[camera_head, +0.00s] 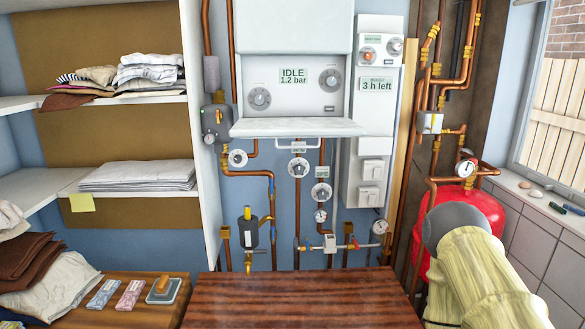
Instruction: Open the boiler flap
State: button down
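The white boiler (295,28) hangs on the blue back wall. Its flap (298,128) is folded down and sticks out roughly level below the control panel (293,88). A bar handle (297,142) shows just under the flap's front edge. The panel behind is exposed, with a display reading "IDLE 1.2 bar" and a knob on each side. A yellow-covered arm section with a grey rounded end, which seems to be mine, is at the lower right. My gripper is not in view, and nothing visible touches the flap.
A brown wooden table (300,300) stands in front of the boiler. Copper pipes, gauges and valves run below the flap. A white control box (376,85) is to the right. A red tank (470,215) stands behind the arm. Shelves of folded cloth (140,175) are at left.

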aim_at(318, 127)
jog(key=u, duration=0.4)
jog(key=i, duration=0.9)
jog(key=z, duration=0.45)
